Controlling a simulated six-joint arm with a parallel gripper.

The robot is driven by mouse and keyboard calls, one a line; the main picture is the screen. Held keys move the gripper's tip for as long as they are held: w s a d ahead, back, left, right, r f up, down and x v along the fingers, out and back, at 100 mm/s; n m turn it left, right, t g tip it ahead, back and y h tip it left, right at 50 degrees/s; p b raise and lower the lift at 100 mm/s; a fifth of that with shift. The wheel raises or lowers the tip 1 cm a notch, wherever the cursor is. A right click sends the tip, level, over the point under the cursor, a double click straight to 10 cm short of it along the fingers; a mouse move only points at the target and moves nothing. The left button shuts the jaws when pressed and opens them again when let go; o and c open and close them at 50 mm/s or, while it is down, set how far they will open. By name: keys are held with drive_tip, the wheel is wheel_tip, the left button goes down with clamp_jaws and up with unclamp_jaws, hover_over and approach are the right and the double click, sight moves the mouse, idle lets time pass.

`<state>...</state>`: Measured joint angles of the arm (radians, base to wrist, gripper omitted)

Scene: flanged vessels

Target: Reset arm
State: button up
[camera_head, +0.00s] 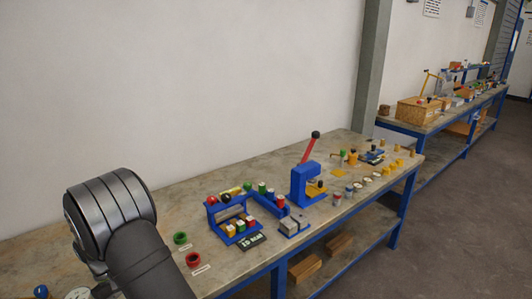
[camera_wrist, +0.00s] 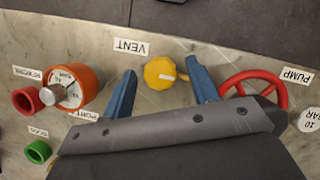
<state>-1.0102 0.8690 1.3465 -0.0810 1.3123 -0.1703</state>
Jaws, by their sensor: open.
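In the wrist view my gripper (camera_wrist: 161,67) is open, its two blue fingers spread apart with nothing held between them. A yellow knob (camera_wrist: 158,74) with a white pointer mark shows between the fingertips, below the VENT label (camera_wrist: 131,47). Whether the fingers are level with the knob or above it I cannot tell. In the head view the dark arm at the lower left is mine; the gripper itself is out of sight there.
In the wrist view an orange gauge vessel (camera_wrist: 84,84) and a red cup (camera_wrist: 25,100) lie left, a green cup (camera_wrist: 38,152) lower left, a red PUMP wheel (camera_wrist: 281,91) right. In the head view a blue press (camera_head: 303,185) and blue rack (camera_head: 213,222) stand on the bench (camera_head: 200,190).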

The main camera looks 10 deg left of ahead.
drive_tip(key=shift+n+t, duration=0.5)
drive_tip(key=shift+n, duration=0.8)
drive_tip(key=shift+o, duration=0.5)
